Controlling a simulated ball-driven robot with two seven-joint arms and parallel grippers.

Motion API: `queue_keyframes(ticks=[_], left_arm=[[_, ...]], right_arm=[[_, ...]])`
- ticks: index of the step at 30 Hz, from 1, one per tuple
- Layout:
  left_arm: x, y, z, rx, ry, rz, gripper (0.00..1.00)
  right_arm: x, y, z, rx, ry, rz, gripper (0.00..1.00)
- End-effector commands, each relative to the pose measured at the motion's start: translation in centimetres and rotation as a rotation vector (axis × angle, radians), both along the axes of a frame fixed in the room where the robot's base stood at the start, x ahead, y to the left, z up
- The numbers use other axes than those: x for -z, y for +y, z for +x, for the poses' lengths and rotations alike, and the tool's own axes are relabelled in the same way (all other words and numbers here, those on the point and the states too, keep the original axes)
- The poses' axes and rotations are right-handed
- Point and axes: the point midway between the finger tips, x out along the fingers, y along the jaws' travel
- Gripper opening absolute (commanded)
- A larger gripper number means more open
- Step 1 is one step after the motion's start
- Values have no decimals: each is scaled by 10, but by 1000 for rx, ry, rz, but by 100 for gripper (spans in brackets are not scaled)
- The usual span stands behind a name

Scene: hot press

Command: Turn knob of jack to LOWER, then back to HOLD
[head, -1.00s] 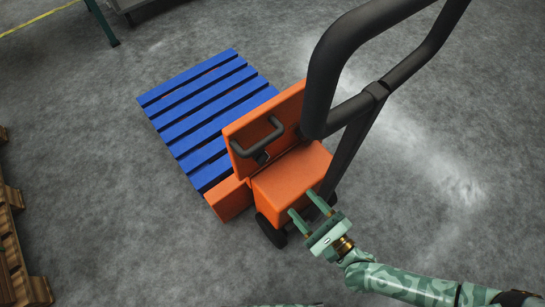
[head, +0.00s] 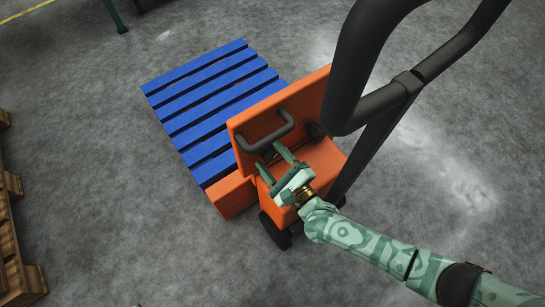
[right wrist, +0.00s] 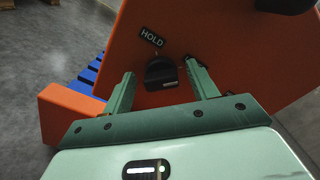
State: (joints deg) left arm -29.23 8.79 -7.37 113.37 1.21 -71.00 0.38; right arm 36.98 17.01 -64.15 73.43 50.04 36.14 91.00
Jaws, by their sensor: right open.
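The jack (head: 318,88) is orange, with a black U-shaped handle on its upright panel and a tall black tow bar. The knob (right wrist: 161,74) is black and sits on the orange panel, below a black label reading HOLD (right wrist: 152,37). My right gripper (head: 272,165) is open, its two green fingers pointing at the panel just below the U-shaped handle. In the right wrist view its fingertips (right wrist: 160,75) lie on either side of the knob in the picture; contact is not visible. My left gripper is not in view. The LOWER marking is not visible.
A blue slatted pallet (head: 205,95) lies behind the jack. The thick black tow bar (head: 385,110) rises on the right, close to my right arm. Wooden pallets (head: 20,260) stand at the left edge.

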Motion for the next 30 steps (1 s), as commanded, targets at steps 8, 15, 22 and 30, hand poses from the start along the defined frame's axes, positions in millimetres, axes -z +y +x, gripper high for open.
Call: queue_keyframes(ticks=[8,15,22,30], left_arm=[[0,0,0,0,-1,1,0],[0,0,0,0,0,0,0],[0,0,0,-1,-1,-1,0],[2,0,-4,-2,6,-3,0]], right_arm=[[0,0,0,0,-1,-1,45],[0,0,0,1,-1,0,14],[0,0,0,1,-21,-28,14],[1,0,0,2,-111,-154,14]])
